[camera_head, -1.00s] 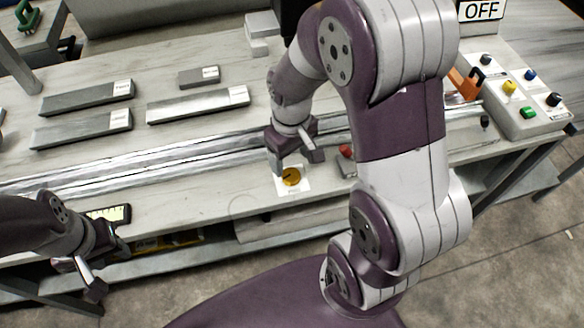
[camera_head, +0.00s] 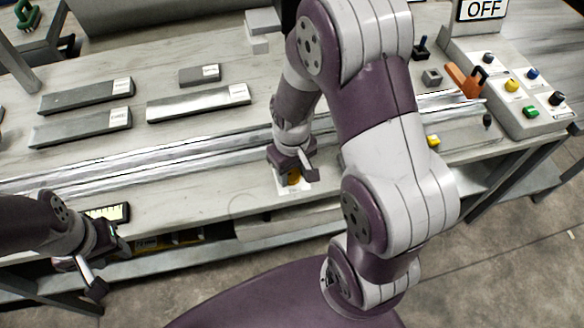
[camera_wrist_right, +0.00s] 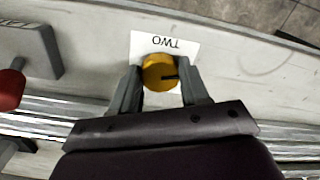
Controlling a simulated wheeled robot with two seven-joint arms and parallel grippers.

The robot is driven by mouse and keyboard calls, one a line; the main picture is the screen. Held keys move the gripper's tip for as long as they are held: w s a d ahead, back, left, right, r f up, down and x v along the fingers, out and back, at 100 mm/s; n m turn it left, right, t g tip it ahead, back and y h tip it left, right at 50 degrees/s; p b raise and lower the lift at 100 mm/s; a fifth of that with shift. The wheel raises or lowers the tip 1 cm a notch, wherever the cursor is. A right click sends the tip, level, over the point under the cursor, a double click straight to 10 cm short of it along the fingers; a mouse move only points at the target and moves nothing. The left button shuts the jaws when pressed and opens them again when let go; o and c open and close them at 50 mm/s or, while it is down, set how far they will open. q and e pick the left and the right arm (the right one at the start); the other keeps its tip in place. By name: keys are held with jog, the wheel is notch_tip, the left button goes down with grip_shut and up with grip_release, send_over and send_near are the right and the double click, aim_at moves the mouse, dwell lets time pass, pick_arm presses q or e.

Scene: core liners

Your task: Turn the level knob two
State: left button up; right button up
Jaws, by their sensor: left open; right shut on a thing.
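The level knob two is a round yellow-orange knob (camera_wrist_right: 160,72) with a dark pointer mark, on a white plate (camera_wrist_right: 178,45) lettered "TWO" that reads upside down in the right wrist view. My right gripper (camera_wrist_right: 160,90) has its two fingers on either side of the knob and is shut on it. In the head view the right gripper (camera_head: 293,176) is down over the knob, which it partly hides, with the white plate's edge showing beneath. My left gripper (camera_head: 99,272) is open and empty at the lower left, by the bench's front edge.
A red knob (camera_wrist_right: 10,90) on a grey block (camera_wrist_right: 30,52) stands beside the plate in the right wrist view. Metal rails (camera_head: 150,158) run along the bench behind the knob. Labelled grey bars (camera_head: 198,103) lie farther back. A button box (camera_head: 520,100) stands at the right.

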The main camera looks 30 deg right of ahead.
aim_at(292, 174)
jog(key=m+p, duration=0.2)
jog(key=m, duration=0.1)
jog(key=shift+r, duration=0.35)
jog(key=shift+f+m, duration=0.3)
jog(key=shift+m, duration=0.4)
jog(key=o, duration=1.1)
jog(key=shift+c, duration=0.2)
notch_tip(292, 174, up, 13)
jog(key=p, duration=0.2)
jog(key=shift+f, duration=0.15)
